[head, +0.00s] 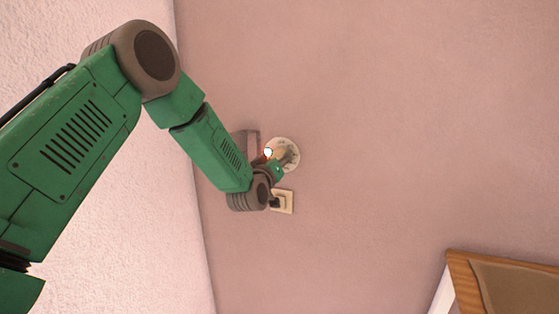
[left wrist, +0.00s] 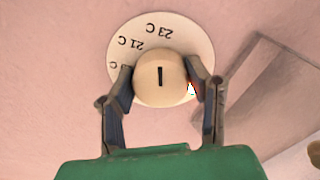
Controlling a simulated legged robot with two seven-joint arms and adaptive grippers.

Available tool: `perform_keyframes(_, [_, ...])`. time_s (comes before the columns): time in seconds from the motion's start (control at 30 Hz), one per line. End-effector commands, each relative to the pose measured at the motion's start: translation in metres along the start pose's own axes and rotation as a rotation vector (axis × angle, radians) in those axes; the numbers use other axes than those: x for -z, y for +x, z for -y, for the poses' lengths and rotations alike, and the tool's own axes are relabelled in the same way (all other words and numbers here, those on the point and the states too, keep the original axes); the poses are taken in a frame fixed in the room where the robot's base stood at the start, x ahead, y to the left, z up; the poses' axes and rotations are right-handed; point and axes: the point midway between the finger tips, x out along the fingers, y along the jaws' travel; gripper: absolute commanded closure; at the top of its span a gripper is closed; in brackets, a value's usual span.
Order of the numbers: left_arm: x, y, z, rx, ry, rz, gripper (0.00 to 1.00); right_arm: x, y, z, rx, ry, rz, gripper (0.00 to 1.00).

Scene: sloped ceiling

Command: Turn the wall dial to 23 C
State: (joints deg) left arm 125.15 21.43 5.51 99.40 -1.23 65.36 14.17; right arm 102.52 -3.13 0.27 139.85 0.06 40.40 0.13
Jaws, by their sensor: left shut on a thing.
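The wall dial is a round pale plate (head: 290,143) on the pink wall, just right of my left wrist in the head view. In the left wrist view its plate (left wrist: 195,42) carries the labels "23 C" and "21 C", seen turned over, with another label partly hidden at the left finger. A cream knob (left wrist: 160,88) sits at its middle, with a short dark line that stands nearly upright in this view. My left gripper (left wrist: 163,82) is shut on the knob, one finger on each side. My right gripper is in neither view.
A beige wall plate (head: 287,203) with a dark part on it sits just below the dial. A greyish-pink box (head: 250,140) is close on the dial's left. A wood-framed item (head: 500,283) is at the lower right. The wall right of the dial is clear.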

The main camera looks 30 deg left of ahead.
Motion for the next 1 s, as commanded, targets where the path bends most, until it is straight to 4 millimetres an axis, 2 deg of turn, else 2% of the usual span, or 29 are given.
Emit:
perform_keyframes(0.03, [-0.008, -0.003, 0.004, 0.008, 0.004, 0.019, 0.85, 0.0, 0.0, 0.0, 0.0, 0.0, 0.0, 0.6])
perform_keyframes(0.2, [-0.008, -0.003, 0.004, 0.008, 0.003, 0.019, 0.85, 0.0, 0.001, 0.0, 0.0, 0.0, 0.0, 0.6])
perform_keyframes(0.23, [-0.008, -0.003, 0.004, 0.008, 0.003, 0.019, 0.53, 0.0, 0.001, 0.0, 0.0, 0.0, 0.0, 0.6])
perform_keyframes(0.3, [-0.008, -0.003, 0.004, 0.007, 0.003, 0.018, 0.35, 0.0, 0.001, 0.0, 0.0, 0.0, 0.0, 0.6])
perform_keyframes(0.67, [-0.002, -0.006, 0.001, 0.002, 0.0, 0.007, 0.35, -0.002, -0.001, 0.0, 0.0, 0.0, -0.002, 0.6])
perform_keyframes(0.77, [-0.002, -0.017, 0.001, 0.002, 0.0, 0.008, 0.35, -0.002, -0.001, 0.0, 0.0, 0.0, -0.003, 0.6])
perform_keyframes(1.0, [-0.003, -0.066, 0.002, 0.003, -0.001, 0.012, 0.35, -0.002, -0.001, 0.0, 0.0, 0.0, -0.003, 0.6])
